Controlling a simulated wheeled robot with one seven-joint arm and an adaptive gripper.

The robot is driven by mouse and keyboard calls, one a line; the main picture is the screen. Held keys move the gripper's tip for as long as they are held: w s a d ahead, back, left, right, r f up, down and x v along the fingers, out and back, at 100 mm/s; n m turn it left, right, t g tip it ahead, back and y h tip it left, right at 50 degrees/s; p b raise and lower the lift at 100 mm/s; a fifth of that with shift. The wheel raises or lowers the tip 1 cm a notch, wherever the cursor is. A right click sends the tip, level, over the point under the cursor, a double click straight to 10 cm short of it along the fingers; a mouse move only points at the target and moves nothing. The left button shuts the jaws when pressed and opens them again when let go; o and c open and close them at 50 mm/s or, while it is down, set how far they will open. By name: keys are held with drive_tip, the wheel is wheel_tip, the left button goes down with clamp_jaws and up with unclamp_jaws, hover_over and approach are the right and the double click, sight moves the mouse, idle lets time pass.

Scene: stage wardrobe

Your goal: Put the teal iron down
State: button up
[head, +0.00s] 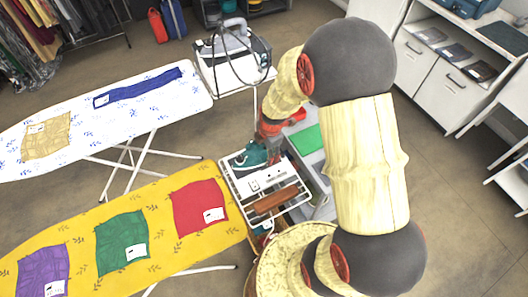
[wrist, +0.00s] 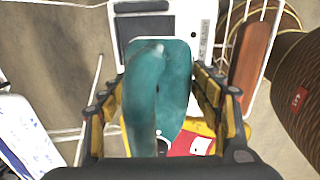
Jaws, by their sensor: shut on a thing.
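The teal iron (head: 250,156) is in my gripper (wrist: 160,88). In the wrist view the iron (wrist: 178,75) lies between the two yellow and black fingers, with its rounded handle toward the camera. My gripper is shut on it. In the head view the iron shows over the far left part of a white wire rack (head: 224,178) beside the yellow ironing board (head: 165,187). I cannot tell whether its underside touches anything. The fingers are mostly hidden by my arm in the head view.
The rack has a white panel (head: 268,177) and a brown wooden piece (head: 276,200). Red (head: 200,204), green (head: 122,240) and purple (head: 43,270) cloths lie on the yellow board. A white ironing board (head: 120,105) and another iron station (head: 235,58) stand farther back.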

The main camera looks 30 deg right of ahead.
drive_tip(key=w+f, duration=0.1)
drive_tip(key=f, duration=0.1)
drive_tip(key=w+d+f, duration=0.1)
drive_tip(key=w+f, duration=0.1)
drive_tip(key=w+d+f, duration=0.1)
drive_tip(key=w+f, duration=0.1)
drive_tip(key=shift+b, duration=0.4)
drive_tip(key=shift+w+d+f, duration=0.1)
drive_tip(key=shift+f, duration=1.45)
drive_tip(key=shift+f+b, duration=0.2)
drive_tip(key=shift+b, duration=0.2)
drive_tip(key=o, duration=2)
drive_tip(key=shift+r, duration=0.15)
